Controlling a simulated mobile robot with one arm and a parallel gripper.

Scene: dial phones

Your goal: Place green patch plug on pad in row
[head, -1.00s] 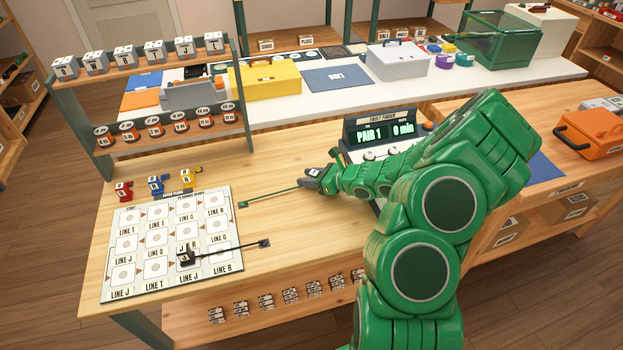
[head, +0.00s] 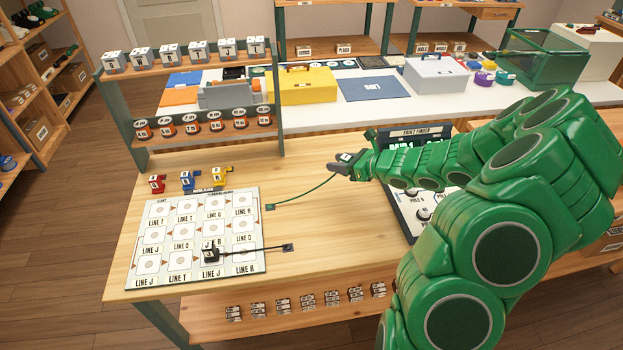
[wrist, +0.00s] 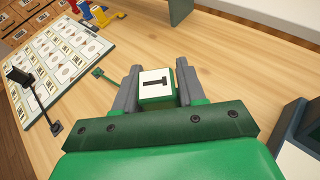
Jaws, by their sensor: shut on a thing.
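My gripper (head: 340,168) is shut on the green patch plug, raised above the bench right of the board. In the wrist view the green patch plug (wrist: 157,88) sits between both grey fingers, with its white top marked by a dark letter facing the camera. A thin green cord runs from it to a small green end piece (head: 270,207) near the board's right edge. The white board (head: 141,273) has rows of labelled pads with arrows between them. A black patch plug (head: 211,253) stands on a bottom-area pad, its cord reaching right to a dark end piece (head: 288,247).
Red (head: 156,184), blue (head: 187,180) and yellow (head: 220,175) plugs stand behind the board. A shelf rack (head: 205,144) rises behind them. The fault finder box (head: 412,215) is beside my arm. Bench between board and box is mostly clear.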

